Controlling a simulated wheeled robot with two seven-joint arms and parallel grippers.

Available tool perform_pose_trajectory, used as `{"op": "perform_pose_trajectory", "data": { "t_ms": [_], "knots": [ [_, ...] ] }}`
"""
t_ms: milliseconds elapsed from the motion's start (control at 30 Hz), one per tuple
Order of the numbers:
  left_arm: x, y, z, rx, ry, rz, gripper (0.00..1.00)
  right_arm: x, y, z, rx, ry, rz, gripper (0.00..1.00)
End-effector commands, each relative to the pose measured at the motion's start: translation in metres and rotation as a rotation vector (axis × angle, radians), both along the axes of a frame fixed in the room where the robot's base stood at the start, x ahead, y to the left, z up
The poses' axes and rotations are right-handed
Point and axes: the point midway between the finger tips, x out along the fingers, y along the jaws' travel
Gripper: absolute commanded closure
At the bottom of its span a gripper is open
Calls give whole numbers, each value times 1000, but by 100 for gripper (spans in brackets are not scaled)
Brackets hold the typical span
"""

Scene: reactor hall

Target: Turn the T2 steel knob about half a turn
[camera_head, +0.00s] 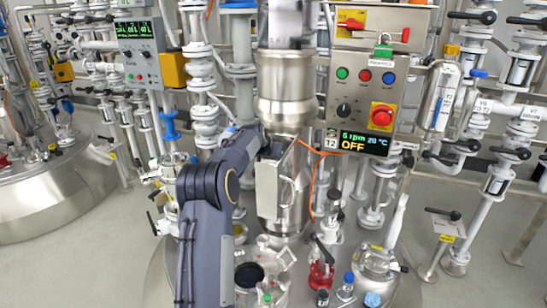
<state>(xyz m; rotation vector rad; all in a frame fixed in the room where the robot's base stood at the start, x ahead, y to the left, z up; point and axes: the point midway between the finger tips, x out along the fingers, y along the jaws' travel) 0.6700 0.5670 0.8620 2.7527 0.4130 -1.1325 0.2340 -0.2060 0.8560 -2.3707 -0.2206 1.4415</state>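The T2 steel control box (362,95) is right of centre in the head view, with a white T2 label (330,141) at its lower left. A black rotary knob (344,110) with a light mark sits on its lower left face; I see no other knob on this box. My dark arm rises from the lower left and bends toward the steel vessel. I take it as my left arm. Its end, the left gripper (270,149), is left of and below the knob, apart from it. Its fingers cannot be made out. My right gripper is out of view.
A red emergency button (382,116) is right of the knob, with green, red and blue buttons above. A steel vessel (288,90) stands just left of the box. An orange cable (315,165) hangs between them. Glassware and a red-based fitting (321,275) stand below.

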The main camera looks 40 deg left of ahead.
Motion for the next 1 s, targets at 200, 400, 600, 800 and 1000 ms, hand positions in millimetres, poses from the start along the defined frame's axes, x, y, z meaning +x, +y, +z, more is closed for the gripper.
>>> {"op": "perform_pose_trajectory", "data": {
  "t_ms": [200,400,600,800,1000],
  "knots": [
    [-1,0,-3,33,18,0,69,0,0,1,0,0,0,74],
    [-1,0,-3,38,19,1,69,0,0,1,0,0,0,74],
    [-1,0,-3,37,19,1,69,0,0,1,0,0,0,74],
    [-1,0,-2,38,17,1,30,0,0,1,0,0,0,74],
    [-1,0,-1,39,15,1,30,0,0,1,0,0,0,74]
  ]
}}
